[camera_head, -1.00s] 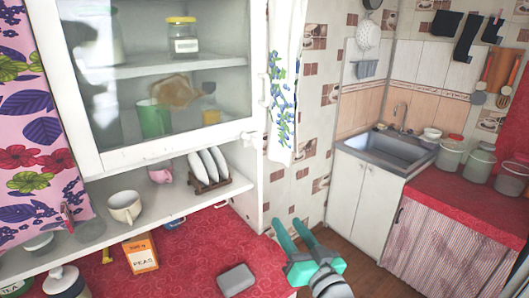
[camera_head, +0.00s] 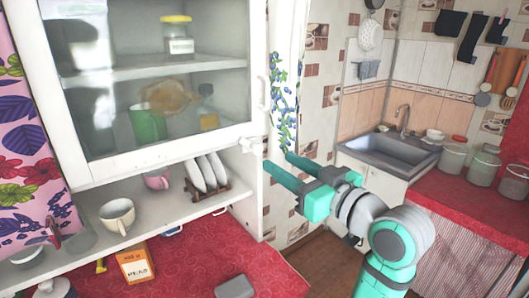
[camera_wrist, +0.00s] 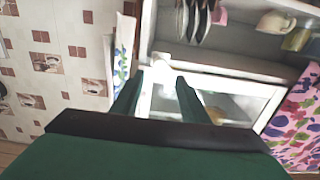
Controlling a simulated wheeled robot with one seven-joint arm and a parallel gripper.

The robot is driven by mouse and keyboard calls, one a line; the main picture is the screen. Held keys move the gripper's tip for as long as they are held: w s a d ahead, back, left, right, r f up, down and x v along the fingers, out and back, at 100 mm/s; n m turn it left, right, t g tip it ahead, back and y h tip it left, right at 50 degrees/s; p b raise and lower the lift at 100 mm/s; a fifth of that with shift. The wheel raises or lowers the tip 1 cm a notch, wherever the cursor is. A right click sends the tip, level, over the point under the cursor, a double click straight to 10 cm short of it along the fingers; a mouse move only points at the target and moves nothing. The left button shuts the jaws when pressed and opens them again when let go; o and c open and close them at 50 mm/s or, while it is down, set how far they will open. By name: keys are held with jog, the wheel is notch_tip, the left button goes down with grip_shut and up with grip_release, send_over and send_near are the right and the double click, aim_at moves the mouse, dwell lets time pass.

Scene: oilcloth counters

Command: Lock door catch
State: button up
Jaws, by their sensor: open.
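The white wall cabinet has a glass door (camera_head: 165,148) that looks closed. A small white catch (camera_head: 250,144) sits at the door's lower right corner, on the cabinet frame; I cannot tell its exact setting. My gripper (camera_head: 278,160) is open and empty, just right of and slightly below the catch, its fingers pointing toward the cabinet's side edge. In the wrist view the picture is turned over: the gripper (camera_wrist: 160,76) has its two fingers apart, with the catch (camera_wrist: 162,58) ahead of them and the door (camera_wrist: 232,102) beyond the right finger.
A plate rack (camera_head: 208,188) and cups, including a cream cup (camera_head: 117,215), stand on the shelf under the door. A white door handle (camera_head: 264,98) and a flowered curtain (camera_head: 283,100) are close to the gripper. A grey block (camera_head: 234,288) lies on the red counter.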

aim_at(259, 149)
jog(key=x, duration=0.7)
jog(key=shift+w+a, duration=0.2)
jog(key=shift+w, duration=0.05)
jog(key=c, duration=1)
